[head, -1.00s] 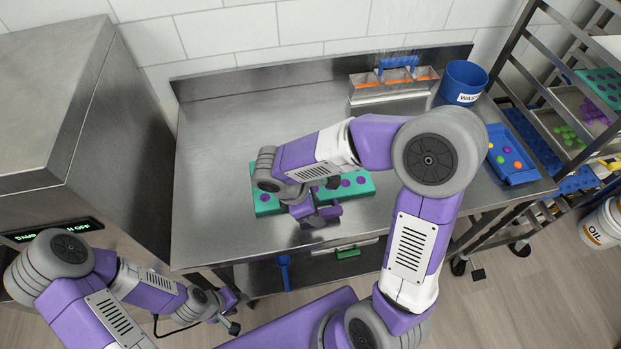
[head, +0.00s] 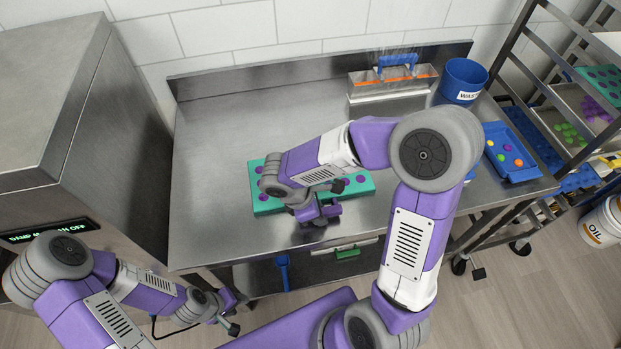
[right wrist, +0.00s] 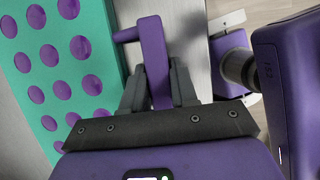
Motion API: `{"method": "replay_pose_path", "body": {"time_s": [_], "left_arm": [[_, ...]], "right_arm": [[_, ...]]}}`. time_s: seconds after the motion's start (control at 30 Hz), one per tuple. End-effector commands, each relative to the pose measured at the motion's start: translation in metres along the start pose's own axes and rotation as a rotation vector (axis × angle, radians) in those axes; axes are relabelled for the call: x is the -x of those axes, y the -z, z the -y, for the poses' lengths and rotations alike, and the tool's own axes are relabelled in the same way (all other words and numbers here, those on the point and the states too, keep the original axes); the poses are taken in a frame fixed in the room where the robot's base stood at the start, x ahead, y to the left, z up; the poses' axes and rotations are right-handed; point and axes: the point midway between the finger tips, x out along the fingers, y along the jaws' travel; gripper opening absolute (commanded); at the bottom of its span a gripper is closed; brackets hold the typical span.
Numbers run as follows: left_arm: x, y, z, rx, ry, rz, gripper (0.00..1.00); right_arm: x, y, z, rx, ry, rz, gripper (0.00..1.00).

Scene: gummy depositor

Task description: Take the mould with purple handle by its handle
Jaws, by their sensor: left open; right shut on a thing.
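The teal mould (head: 262,207) with round purple cavities lies on the steel table, partly hidden under my right arm. It also fills the left of the right wrist view (right wrist: 52,122). Its purple handle (right wrist: 154,62) sticks out from the side. My right gripper (right wrist: 158,85) is shut on this handle, with a dark finger on each side of it. In the head view my right gripper (head: 318,212) is at the mould's near edge. My left gripper (head: 234,312) is open and empty, low in front of the table's front edge.
A steel box with a blue handle (head: 392,85) and a blue waste bin (head: 462,82) stand at the back. A blue tray (head: 510,152) with coloured pieces is at the right, beside a rack (head: 545,75). The table's left half is clear.

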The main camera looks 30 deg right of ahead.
Motion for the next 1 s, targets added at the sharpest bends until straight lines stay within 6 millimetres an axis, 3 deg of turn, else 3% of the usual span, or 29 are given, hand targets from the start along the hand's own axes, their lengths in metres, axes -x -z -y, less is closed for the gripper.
{"method": "replay_pose_path", "body": {"time_s": [0.27,0.7,1.0], "left_arm": [[0.005,0.0,-0.002,0.0,0.0,0.0,0.43],[0.028,-0.001,-0.01,0.0,0.0,0.0,0.43],[0.029,-0.001,-0.011,0.0,0.0,0.0,0.43]], "right_arm": [[0.012,-0.005,-0.001,-0.004,-0.004,0.0,0.0],[0.086,-0.035,-0.001,-0.003,-0.004,-0.001,0.0],[0.093,-0.038,-0.001,0.0,-0.002,0.0,0.0]]}}
